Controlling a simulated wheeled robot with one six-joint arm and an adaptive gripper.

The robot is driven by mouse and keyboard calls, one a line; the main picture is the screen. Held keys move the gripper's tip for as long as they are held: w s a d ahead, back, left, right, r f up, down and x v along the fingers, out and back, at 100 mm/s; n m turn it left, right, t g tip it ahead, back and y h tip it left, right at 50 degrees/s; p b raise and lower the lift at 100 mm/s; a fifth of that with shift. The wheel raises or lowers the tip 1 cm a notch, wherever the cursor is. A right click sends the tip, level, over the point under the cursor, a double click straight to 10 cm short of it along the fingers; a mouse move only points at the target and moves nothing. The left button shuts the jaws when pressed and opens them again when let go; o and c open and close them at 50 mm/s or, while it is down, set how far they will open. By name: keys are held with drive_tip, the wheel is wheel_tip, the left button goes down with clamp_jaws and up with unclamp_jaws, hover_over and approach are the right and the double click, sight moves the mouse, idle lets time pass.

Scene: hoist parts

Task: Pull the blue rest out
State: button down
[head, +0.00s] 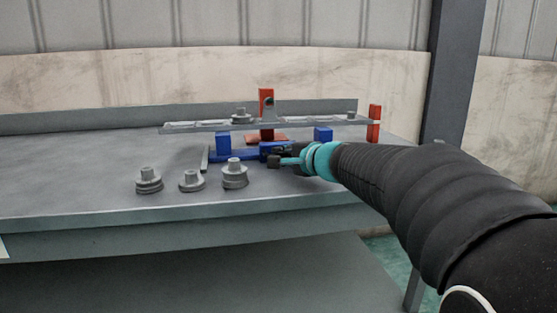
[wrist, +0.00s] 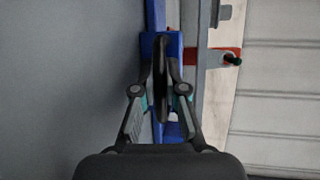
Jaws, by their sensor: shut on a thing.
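The blue rest (head: 223,144) stands on the bench under a long grey beam (head: 190,127), with one upright block near each end and a low blue bar between them. In the wrist view the blue rest (wrist: 173,42) runs up the middle, alongside the beam. My gripper (head: 284,160) reaches in from the right at the front of the rest. In the wrist view my gripper (wrist: 160,92) is shut on the rest's middle part; the dark fingers hide the exact contact. Whether the beam touches the blocks cannot be told.
A red post (head: 266,98) stands at the beam's middle and a red upright (head: 374,113) at its right end. A grey weight (head: 241,116) sits on the beam. The bench's left side (head: 70,170) is clear.

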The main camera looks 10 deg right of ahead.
sight(287, 176)
drive_tip(key=s+b, duration=0.1)
drive_tip(key=s, duration=0.4)
drive_tip(key=shift+b, duration=0.3)
drive_tip(key=c, duration=1.5)
unclamp_jaws()
drive_tip(key=v, duration=1.2)
drive_tip(key=shift+f, duration=0.1)
